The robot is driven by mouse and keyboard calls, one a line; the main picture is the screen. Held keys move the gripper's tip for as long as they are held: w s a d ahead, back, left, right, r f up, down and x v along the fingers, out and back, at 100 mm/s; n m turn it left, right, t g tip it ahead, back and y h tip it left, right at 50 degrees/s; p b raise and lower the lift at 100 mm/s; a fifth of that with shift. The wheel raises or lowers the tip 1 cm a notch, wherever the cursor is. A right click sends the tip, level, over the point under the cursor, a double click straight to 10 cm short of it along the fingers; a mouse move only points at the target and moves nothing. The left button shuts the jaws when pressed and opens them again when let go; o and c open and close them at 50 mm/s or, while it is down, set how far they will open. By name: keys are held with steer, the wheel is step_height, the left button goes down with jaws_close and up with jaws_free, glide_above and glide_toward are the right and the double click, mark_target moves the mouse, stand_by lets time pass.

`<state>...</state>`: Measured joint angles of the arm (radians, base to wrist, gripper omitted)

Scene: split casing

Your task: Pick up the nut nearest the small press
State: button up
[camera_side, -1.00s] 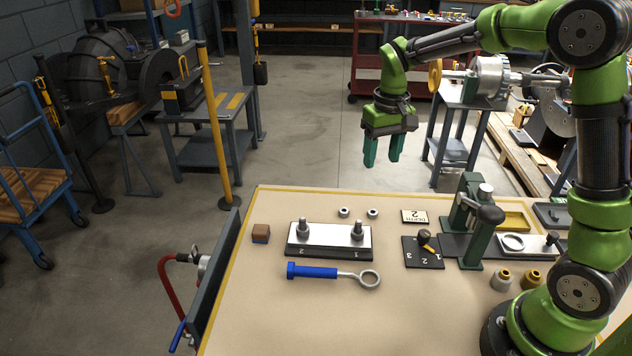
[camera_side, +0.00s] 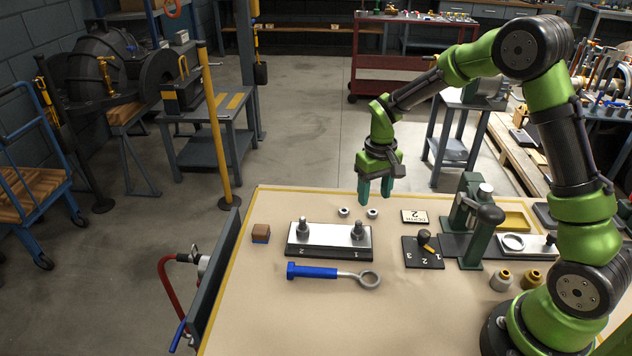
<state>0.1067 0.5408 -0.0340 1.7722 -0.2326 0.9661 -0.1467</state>
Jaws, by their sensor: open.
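Two small silver nuts lie on the table behind the plate with two studs. The right nut (camera_side: 372,214) is nearer the small green press (camera_side: 474,218); the left nut (camera_side: 344,212) lies a short way to its left. My gripper (camera_side: 375,198) is open and empty, fingers pointing down. In the picture its fingertips are just above the right nut, apart from it; the exact height and depth gap is hard to judge.
The stud plate (camera_side: 328,238) stands in front of the nuts. A "DEPTH 2" card (camera_side: 414,216) and a black numbered block (camera_side: 423,256) lie to the right.

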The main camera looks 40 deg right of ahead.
mark_target(373, 214)
step_height(373, 214, down, 5)
steer(key=shift+r, duration=0.2)
jaws_close()
steer(key=shift+r, duration=0.1)
